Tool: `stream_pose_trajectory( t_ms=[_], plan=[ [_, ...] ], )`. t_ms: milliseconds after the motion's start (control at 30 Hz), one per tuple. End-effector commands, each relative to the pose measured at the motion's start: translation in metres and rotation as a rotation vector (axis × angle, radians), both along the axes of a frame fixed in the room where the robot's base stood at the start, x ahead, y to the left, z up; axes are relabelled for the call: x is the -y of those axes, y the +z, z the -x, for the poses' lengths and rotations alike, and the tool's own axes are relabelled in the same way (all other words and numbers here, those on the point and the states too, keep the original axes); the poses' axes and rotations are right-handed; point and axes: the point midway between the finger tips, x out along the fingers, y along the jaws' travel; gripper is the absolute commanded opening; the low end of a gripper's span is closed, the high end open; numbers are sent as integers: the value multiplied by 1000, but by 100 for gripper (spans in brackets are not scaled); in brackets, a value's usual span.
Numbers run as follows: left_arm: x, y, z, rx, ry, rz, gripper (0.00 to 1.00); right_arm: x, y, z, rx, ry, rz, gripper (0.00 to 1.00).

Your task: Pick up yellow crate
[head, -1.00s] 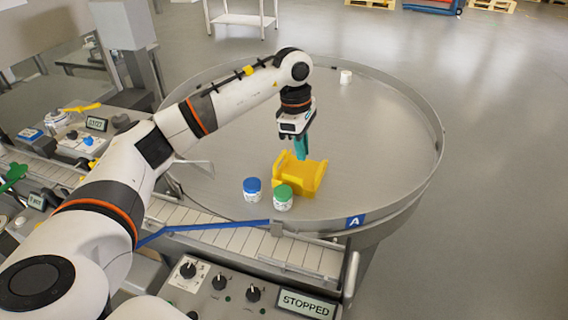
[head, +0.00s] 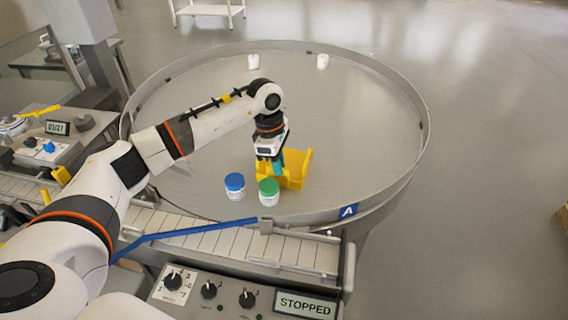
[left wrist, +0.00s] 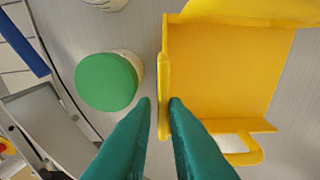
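The yellow crate (head: 298,165) rests on the round metal table, near its front edge; it also shows in the left wrist view (left wrist: 225,70). My left gripper (head: 272,170) is down at the crate's left side. In the left wrist view its teal fingers (left wrist: 161,101) stand on either side of the crate's thin upright wall. The right finger is close to or touching the wall, and a narrow gap shows at the left finger. In the head view my arm hides part of the crate. My right gripper is in neither view.
A green-lidded jar (head: 269,192) stands just left of the crate, close to my left finger. A blue-lidded jar (head: 235,187) stands beside it. Two white jars are at the table's far rim (head: 330,55). The table's middle and right are clear.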

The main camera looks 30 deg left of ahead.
Motion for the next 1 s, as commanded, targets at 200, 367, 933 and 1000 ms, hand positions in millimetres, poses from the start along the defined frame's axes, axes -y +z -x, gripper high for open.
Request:
stream_pose_trajectory(
  t_ms=[200, 367, 933, 1000],
  plan=[
    [-2, -26, 0, -5, 1, 0, 13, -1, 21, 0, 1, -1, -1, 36],
    [0, -47, -1, -3, 1, 0, 13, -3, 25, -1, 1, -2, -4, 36],
    [1, -52, -2, 2, 0, 1, 0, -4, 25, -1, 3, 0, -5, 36],
    [1, -52, -2, 2, 0, 1, 0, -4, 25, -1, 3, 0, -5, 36]
  ],
)
